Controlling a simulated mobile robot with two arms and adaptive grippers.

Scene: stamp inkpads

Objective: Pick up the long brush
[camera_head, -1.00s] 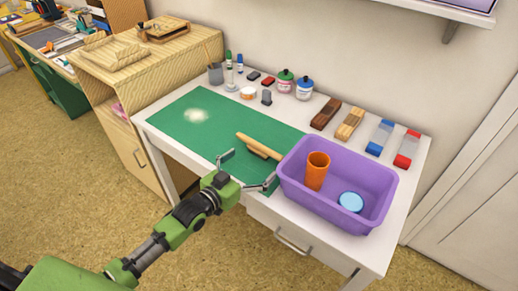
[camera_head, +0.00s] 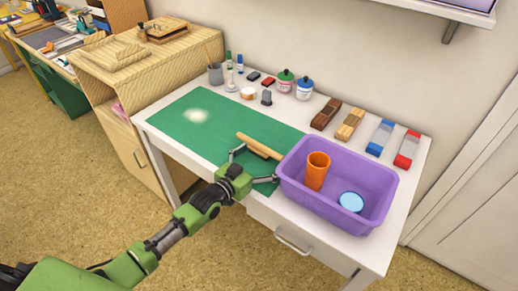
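The long brush (camera_head: 259,145), with a light wooden body and a dark strip along its lower side, lies on the green mat (camera_head: 180,135) just left of the purple bin (camera_head: 335,212). My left gripper (camera_head: 256,165) comes in from the front left, its two fingers spread wide and empty. Its fingertips are near the front side of the brush; I cannot tell whether they touch it. My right gripper is not in view.
The bin holds an orange cup (camera_head: 316,172) and a round light-blue item (camera_head: 351,201). Along the back of the white table stand jars (camera_head: 285,82), wooden blocks (camera_head: 350,124), and blue (camera_head: 380,138) and red (camera_head: 406,150) items. The mat's left part is clear.

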